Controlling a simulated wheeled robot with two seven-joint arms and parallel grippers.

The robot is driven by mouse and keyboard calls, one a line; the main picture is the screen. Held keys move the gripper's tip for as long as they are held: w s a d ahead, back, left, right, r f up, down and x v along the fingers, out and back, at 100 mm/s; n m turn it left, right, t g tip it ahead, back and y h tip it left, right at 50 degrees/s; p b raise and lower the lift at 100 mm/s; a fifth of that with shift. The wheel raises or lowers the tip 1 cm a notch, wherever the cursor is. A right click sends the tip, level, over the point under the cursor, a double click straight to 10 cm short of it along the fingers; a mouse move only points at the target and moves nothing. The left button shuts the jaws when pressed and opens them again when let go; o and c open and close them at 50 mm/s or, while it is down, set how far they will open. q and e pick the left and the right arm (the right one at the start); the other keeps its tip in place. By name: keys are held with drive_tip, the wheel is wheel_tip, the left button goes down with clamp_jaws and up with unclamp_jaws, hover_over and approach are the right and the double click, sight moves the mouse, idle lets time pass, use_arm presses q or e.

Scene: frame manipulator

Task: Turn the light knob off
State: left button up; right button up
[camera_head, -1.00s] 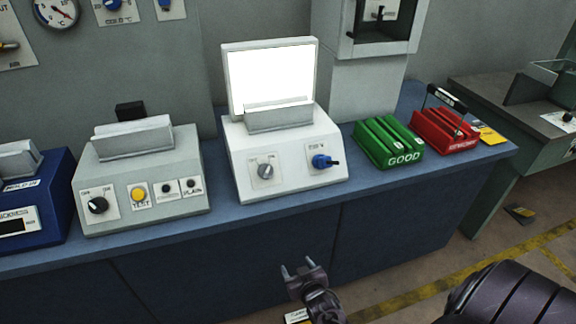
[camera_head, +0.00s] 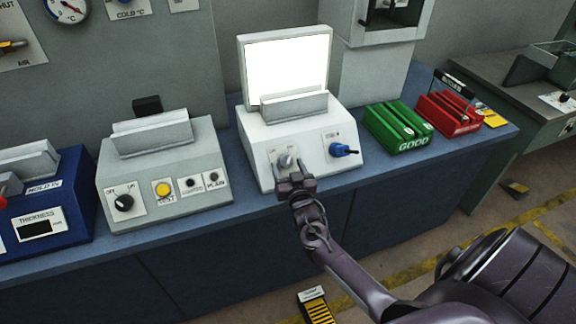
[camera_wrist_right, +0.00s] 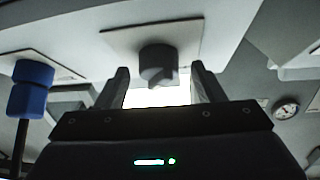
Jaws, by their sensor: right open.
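The light box (camera_head: 258,135) is white with a brightly lit panel (camera_head: 287,68) standing at its back. A grey knob (camera_head: 286,160) sits on a plate at the left of its sloped front. A blue knob (camera_head: 342,150) sits to its right. My right gripper (camera_head: 291,172) is open just in front of the grey knob and partly covers it in the head view. In the right wrist view the grey knob (camera_wrist_right: 158,66) lies between and beyond the two fingertips (camera_wrist_right: 159,76), with nothing held. The left gripper is out of view.
A grey box (camera_head: 165,165) with a black knob and yellow button stands to the left, beside a blue thickness gauge (camera_head: 55,210). Green (camera_head: 398,128) and red (camera_head: 449,113) trays are to the right. The blue bench's front edge (camera_head: 215,228) runs below.

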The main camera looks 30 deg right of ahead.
drive_tip(key=shift+w+d, duration=0.1)
drive_tip(key=shift+w, duration=0.05)
drive_tip(key=c, duration=1)
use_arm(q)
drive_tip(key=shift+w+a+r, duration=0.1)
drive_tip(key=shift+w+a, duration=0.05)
